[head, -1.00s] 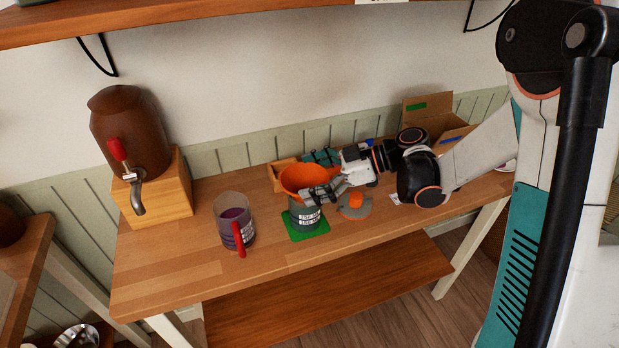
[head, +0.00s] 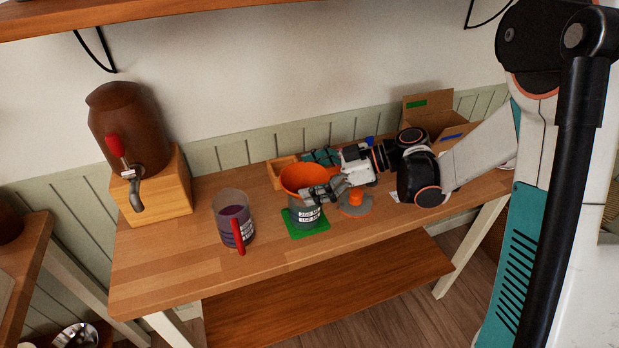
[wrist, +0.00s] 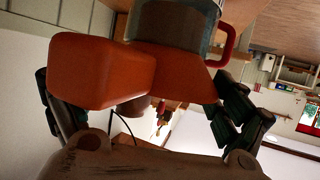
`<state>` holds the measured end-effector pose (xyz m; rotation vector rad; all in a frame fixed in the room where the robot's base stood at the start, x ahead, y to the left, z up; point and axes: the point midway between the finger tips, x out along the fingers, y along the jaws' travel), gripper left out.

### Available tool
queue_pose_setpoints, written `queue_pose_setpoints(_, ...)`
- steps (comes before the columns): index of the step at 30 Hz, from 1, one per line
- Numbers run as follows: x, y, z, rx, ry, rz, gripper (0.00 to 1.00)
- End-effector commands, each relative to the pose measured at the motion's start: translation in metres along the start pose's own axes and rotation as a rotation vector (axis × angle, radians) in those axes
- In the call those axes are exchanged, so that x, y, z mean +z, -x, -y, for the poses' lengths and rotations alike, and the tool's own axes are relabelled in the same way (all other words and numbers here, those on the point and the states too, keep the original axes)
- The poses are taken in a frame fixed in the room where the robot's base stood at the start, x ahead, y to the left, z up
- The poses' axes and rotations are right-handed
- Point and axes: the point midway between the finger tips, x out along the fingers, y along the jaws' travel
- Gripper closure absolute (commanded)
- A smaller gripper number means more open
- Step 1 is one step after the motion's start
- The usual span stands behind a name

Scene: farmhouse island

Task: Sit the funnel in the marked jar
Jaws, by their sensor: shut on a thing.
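The orange funnel (head: 303,177) is upright at the mouth of a grey jar (head: 307,216) with a white printed label. The jar stands on a green square mat (head: 310,232). My gripper (head: 322,194) comes from the right and is shut on the funnel. In the wrist view the funnel (wrist: 180,72) lies between the dark fingers (wrist: 145,105). The gripper hides the jar's rim and the funnel's lower part in the head view, so I cannot tell how deep the spout sits.
A clear jug (head: 232,216) with purple contents and a red handle stands left of the jar. A grey lid with an orange knob (head: 356,200) lies right of it. A wooden tray (head: 277,170) is behind. A brown dispenser (head: 128,130) stands far left, a cardboard box (head: 430,118) back right.

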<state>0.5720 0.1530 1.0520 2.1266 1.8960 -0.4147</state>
Motion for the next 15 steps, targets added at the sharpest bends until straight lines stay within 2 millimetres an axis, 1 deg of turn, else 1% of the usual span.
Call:
queue_pose_setpoints(1, 0.0033, -0.0008, 0.0006, -0.001, 0.0, 0.006, 0.32)
queue_pose_setpoints(3, 0.0043, -0.0012, 0.0008, -0.001, 0.0, 0.007, 0.39)
queue_pose_setpoints(8, 0.0067, -0.002, 0.001, -0.002, 0.0, 0.008, 0.39)
queue_pose_setpoints(9, 0.0073, -0.0022, 0.0011, -0.002, -0.001, 0.009, 0.44)
queue_pose_setpoints(13, 0.0091, -0.0029, 0.0014, -0.003, -0.001, 0.01, 0.44)
queue_pose_setpoints(15, 0.0099, -0.0033, 0.0015, -0.003, -0.001, 0.01, 0.55)
